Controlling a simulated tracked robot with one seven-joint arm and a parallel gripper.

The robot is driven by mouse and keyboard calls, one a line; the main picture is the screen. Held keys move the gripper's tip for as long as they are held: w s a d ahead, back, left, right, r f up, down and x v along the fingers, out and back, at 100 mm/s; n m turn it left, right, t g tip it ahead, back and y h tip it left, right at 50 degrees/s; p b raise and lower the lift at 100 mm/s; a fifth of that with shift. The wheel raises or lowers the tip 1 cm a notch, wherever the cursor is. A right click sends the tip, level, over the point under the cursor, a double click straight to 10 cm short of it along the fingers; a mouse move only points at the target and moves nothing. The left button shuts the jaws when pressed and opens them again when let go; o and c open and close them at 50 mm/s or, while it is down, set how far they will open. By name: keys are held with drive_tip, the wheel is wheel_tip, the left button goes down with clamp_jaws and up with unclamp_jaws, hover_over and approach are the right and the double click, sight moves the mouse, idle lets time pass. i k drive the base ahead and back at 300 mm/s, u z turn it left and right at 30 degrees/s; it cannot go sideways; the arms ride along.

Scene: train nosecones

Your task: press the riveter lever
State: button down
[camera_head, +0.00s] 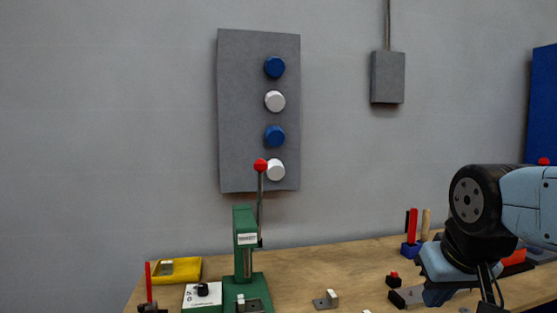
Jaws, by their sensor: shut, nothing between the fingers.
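The green riveter (244,225) stands on the wooden bench, left of the picture's middle. Its lever (260,205) is a thin grey rod that points nearly straight up and ends in a red ball knob (260,165). The knob overlaps the lowest white button in the picture. My gripper (489,300) is low at the right, under my black and blue wrist, and partly cut off by the bottom edge. It is shut and empty, well to the right of the riveter and apart from the lever. Its fingertips are hard to make out.
A grey wall panel (240,110) with blue and white buttons hangs behind the riveter. A yellow tray (186,272) and a white control box (196,302) stand to its left. A small bracket (326,299) and a blue tool holder (410,250) stand between it and my arm.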

sight(260, 165)
drive_tip(key=u, duration=0.1)
drive_tip(key=i, duration=0.95)
drive_tip(key=z, duration=0.05)
